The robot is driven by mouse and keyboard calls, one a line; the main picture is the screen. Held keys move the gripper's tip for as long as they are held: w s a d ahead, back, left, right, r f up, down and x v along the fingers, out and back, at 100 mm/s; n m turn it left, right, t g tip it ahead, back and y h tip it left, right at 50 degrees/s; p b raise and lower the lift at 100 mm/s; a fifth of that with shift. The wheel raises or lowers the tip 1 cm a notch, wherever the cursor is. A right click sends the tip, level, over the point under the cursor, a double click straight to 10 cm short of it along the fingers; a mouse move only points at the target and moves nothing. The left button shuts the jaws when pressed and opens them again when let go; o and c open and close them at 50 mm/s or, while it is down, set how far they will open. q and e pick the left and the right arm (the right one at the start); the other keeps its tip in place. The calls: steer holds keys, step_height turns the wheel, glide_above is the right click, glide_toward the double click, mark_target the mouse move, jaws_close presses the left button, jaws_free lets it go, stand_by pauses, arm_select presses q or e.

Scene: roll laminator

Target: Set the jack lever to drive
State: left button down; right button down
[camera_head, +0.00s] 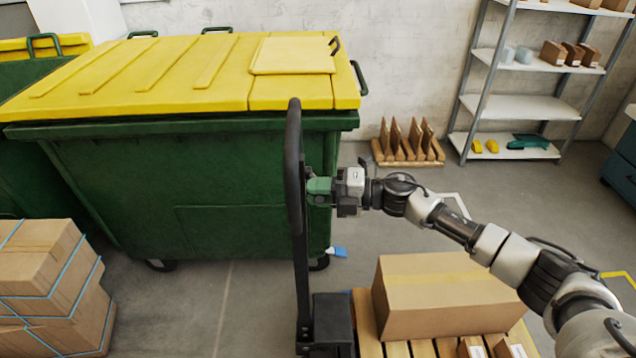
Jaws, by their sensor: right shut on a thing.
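The jack's tall black handle (293,175) stands upright in the middle of the head view, seen nearly edge-on. It rises from the jack's black body (332,325) at the bottom. My right gripper (314,190) has come in from the right, with its green fingertips at the right side of the handle's upper part. It is shut on the handle there. I cannot make out the small lever apart from the handle and the fingertips. My left gripper is not in view.
A wooden pallet (397,348) with a cardboard box (445,300) is right of the jack. A green bin (215,190) with a yellow lid (190,75) stands behind. Strapped boxes (45,285) are at left, a shelf (530,105) at back right. Floor (215,300) is clear left of the jack.

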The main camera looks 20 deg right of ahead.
steer(key=c, duration=1)
jaws_free()
steer(key=b+v, duration=0.4)
steer(key=v, duration=0.6)
steer(key=shift+s+d, duration=0.15)
steer(key=shift+d, duration=0.25)
